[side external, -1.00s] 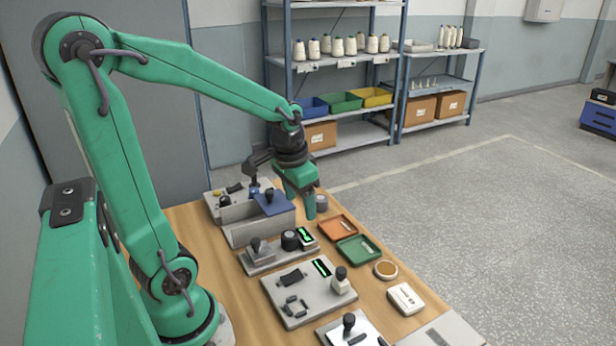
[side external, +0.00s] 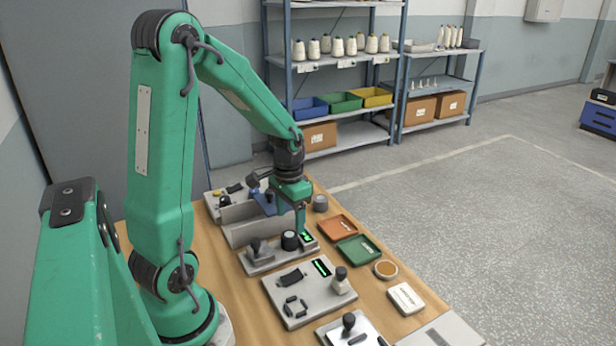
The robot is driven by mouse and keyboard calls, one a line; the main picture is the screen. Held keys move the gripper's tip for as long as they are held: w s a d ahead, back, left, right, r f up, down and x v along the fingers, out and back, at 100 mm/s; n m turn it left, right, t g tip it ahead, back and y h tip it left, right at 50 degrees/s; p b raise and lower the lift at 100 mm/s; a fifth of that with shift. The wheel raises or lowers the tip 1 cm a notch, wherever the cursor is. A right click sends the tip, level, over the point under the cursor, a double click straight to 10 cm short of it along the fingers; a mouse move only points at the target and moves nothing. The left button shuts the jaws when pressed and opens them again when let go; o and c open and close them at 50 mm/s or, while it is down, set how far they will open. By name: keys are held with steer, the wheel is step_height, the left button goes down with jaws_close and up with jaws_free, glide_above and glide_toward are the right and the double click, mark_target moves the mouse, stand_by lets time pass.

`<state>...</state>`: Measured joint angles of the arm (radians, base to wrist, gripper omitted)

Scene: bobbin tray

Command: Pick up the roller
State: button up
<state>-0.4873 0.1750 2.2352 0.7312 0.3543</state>
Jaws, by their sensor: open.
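My gripper (side external: 300,229) points down over the bench, at the right end of a small grey fixture (side external: 262,262). Its fingers overlap each other in this view, and nothing shows held in them. I cannot tell for sure which piece is the roller. A short dark cylinder (side external: 290,240) stands upright on the fixture, just left of the fingertips. A grey cylinder (side external: 320,203) stands on the bench, to the right of my gripper and behind it.
An orange tray (side external: 337,229) and a green tray (side external: 360,248) lie to the right. A grey panel (side external: 310,292) with a bottle-like piece (side external: 341,281) is in front. An open grey box (side external: 240,231) stands behind the fixture, with a blue piece (side external: 264,202) near it.

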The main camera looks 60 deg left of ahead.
mark_target(290, 234)
steer(key=shift+f, duration=0.7)
steer(key=shift+s+d+f, duration=0.1)
steer(key=shift+f, duration=0.7)
steer(key=shift+s+d+f, duration=0.1)
steer(key=shift+f, duration=1.7)
steer(key=shift+c, duration=0.3)
steer(key=c, duration=1.1)
steer(key=shift+r, duration=0.2)
